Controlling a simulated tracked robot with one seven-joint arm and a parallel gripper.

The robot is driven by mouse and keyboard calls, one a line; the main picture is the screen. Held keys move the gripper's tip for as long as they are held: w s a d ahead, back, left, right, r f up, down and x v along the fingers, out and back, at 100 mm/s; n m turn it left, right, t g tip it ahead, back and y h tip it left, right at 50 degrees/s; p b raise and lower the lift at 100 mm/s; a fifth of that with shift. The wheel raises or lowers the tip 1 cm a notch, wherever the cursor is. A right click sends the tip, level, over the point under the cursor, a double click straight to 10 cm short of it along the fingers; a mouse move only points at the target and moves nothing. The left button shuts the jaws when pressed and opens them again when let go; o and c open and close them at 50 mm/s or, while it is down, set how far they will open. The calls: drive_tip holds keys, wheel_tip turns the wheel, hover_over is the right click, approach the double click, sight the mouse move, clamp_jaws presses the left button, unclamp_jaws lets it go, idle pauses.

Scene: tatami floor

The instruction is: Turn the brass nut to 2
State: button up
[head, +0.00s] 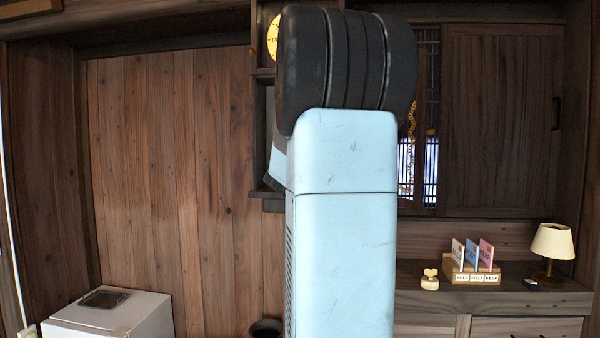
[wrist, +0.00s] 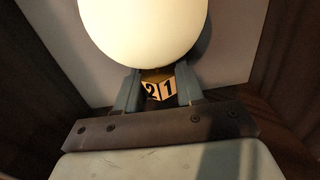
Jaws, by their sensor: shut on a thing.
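In the wrist view, the brass nut (wrist: 158,89) sits between the two fingers of my gripper (wrist: 157,92), just below a large pale round body. Two of its pale faces show, one with a black 2 on the left and one with a black 1 on the right. An edge between these faces points toward the camera. The fingers are shut on the nut from either side. The nut's other faces are hidden. In the head view my own arm hides the gripper, and I cannot make out the nut there.
The pale round body (wrist: 145,30) fills the top of the wrist view, close above the fingers. In the head view, a lamp (head: 552,248) and a card holder (head: 471,273) stand on the right cabinet (head: 430,297). A white box (head: 110,315) stands at lower left.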

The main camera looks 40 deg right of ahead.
drive_tip(key=shift+a+n+t+y, duration=0.1)
drive_tip(key=shift+n+t+y, duration=1)
drive_tip(key=shift+t+y, duration=0.15)
idle(0.6)
drive_tip(key=shift+n+t+y, duration=0.3)
drive_tip(key=shift+t+y, duration=0.05)
drive_tip(key=shift+n+t+y, duration=0.9)
drive_tip(key=shift+n+y, duration=0.2)
drive_tip(key=shift+y, duration=0.3)
idle(0.9)
drive_tip(key=o, duration=0.7)
drive_tip(key=shift+s, duration=0.2)
drive_tip(key=shift+v, duration=6.8)
